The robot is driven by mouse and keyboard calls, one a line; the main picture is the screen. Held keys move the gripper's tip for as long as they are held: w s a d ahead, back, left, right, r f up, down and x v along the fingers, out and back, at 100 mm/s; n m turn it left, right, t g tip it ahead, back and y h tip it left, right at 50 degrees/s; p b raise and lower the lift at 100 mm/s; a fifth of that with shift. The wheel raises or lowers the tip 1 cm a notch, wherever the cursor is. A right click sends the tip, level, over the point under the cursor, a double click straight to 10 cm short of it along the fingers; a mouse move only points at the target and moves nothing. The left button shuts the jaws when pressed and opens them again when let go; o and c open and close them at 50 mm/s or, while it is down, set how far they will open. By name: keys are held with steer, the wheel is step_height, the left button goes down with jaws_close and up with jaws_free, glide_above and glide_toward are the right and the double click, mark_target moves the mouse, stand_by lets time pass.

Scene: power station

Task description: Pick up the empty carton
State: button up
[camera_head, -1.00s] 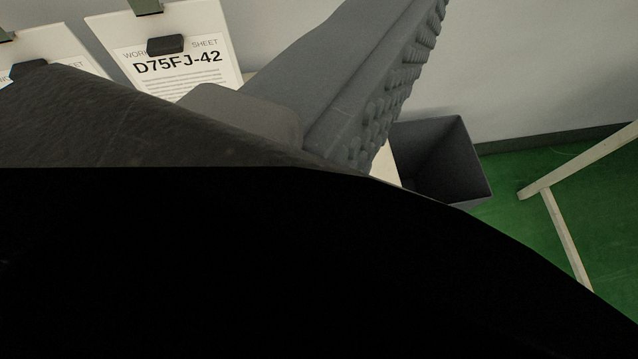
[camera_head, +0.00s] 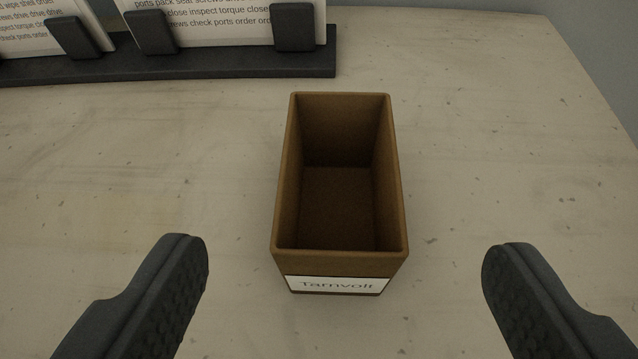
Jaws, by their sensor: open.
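A brown open-topped carton (camera_head: 340,262) stands upright on the pale table, in the middle of the view. Its inside is visible down to the floor and is empty. A white label (camera_head: 335,284) on its near face reads "Tarnvolt", as far as I can make out. My gripper (camera_head: 345,250) is open, with one dark ridged finger to the left of the carton and one to the right. Both fingers are apart from the carton, with a wide gap on each side. Nothing is between the fingers that they touch.
A dark rack (camera_head: 200,64) holding printed sheets (camera_head: 225,20) stands behind the carton at the back left. The speckled table (camera_head: 500,130) is clear on both sides of the carton. Its right edge runs along the upper right, with a grey wall behind.

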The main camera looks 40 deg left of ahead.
mark_target(341, 128)
steer(key=b+x, duration=0.1)
steer(key=x, duration=0.3)
steer(key=shift+w+a+f, duration=0.15)
steer(key=shift+w+a, duration=0.05)
steer(key=b+x, duration=0.2)
steer(key=x, duration=0.2)
steer(key=shift+d+f, duration=0.1)
steer(key=shift+w+a+f+b, duration=0.15)
steer(key=shift+w+a+b, duration=0.15)
steer(key=shift+w+a, duration=0.1)
steer(key=shift+d, duration=0.1)
steer(key=c, duration=1)
